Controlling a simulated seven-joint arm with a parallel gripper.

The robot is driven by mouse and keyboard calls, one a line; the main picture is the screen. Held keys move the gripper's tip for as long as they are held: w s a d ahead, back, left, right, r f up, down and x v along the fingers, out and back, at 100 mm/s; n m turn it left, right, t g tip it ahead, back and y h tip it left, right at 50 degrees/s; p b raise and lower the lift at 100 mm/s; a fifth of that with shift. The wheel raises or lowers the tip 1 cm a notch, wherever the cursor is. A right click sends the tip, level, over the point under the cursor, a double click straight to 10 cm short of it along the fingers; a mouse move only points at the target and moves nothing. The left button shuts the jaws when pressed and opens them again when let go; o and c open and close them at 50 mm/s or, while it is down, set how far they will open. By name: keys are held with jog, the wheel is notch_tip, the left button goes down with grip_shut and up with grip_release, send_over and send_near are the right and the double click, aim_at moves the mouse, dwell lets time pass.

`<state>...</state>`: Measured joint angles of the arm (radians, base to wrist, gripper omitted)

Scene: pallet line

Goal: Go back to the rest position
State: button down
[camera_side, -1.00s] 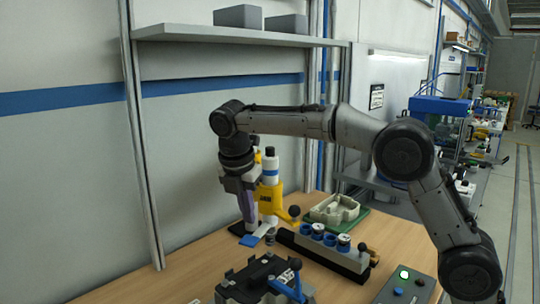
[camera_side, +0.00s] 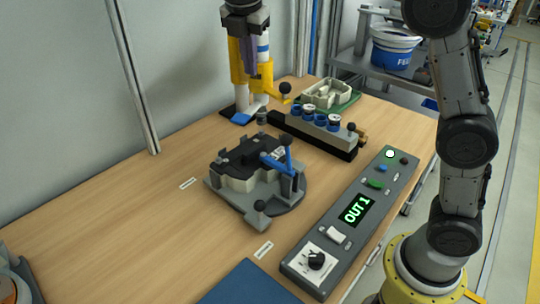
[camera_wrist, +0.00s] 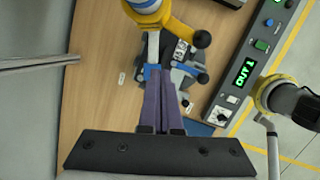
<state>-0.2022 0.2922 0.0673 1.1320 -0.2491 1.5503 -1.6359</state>
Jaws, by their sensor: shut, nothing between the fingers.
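My gripper (camera_side: 250,70) is at the top of the side view, pointing down, its purple fingers in front of the yellow press in the picture. In the wrist view its two purple fingers (camera_wrist: 158,75) lie side by side, shut and empty, above the bench. The yellow press (camera_side: 266,76) stands at the back of the wooden bench (camera_side: 130,235) and also shows in the wrist view (camera_wrist: 150,8). How far the fingers are from the press is hard to tell.
A dark fixture (camera_side: 240,160) with a blue lever sits mid-bench. Behind it are a black rack (camera_side: 310,134) with blue and white cylinders and a green tray (camera_side: 350,98). A control panel (camera_side: 335,240) reading OUT 1 lies at right.

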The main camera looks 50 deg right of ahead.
jog(key=s+d+r+m+t+y, duration=0.1)
jog(key=s+d+m, duration=0.2)
jog(key=s, duration=0.7)
jog(key=s+d+r+m+t, duration=0.15)
jog(key=s+m, duration=0.25)
jog(key=s, duration=0.6)
jog(key=s+f+m+t+y, duration=0.1)
jog(key=s+f+m, duration=0.8)
jog(key=f+m, duration=0.4)
jog(key=shift+a+m+y, duration=0.3)
jog(key=shift+a+m, duration=0.05)
jog(key=shift+m, duration=0.15)
jog(key=c, duration=1.5)
grip_release()
jog(key=shift+s+t, duration=0.1)
jog(key=shift+t, duration=0.15)
jog(key=shift+c, duration=0.2)
